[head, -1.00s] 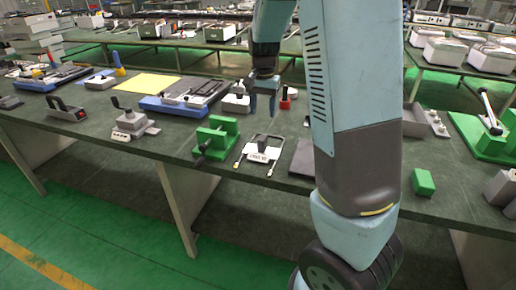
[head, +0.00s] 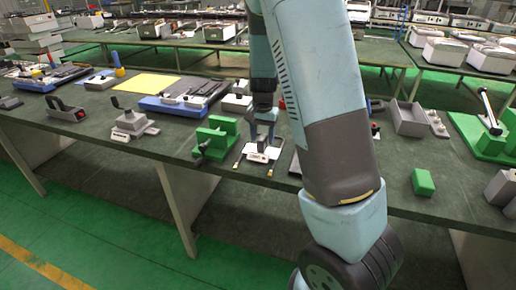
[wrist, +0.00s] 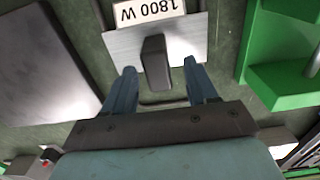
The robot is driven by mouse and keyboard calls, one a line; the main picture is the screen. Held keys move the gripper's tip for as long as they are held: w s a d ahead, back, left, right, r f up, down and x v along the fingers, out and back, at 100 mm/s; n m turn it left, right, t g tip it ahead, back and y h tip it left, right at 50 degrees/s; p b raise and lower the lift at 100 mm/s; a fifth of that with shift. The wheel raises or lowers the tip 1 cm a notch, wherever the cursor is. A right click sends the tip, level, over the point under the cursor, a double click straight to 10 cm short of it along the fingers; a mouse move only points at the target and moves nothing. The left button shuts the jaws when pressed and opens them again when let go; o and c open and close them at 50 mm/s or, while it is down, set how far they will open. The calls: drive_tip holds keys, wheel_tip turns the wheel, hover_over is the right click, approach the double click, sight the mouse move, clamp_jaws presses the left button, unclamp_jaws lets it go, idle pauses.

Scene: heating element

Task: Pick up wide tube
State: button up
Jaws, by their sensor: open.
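The wide tube (head: 271,170) appears to be the thin U-shaped heating tube on the dark green table, with a plate marked 1800 W (wrist: 163,38). In the head view its plate (head: 262,153) lies under my gripper, and much of the tube is hidden. My gripper (head: 262,142) points down over it. In the wrist view my gripper (wrist: 159,70) is open, with its fingers apart on either side of the dark upright grip block (wrist: 156,62) on the plate. The fingertips are close to the block; I cannot tell whether they touch it.
A green fixture (head: 216,137) stands just left of the tube, and also shows at the right in the wrist view (wrist: 285,80). A dark flat plate (wrist: 45,65) lies on the other side. A green block (head: 423,182) lies further right. My arm hides part of the table.

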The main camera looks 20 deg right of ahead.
wheel_tip(320, 180, down, 3)
drive_tip(key=shift+r, duration=0.1)
clamp_jaws()
idle(0.5)
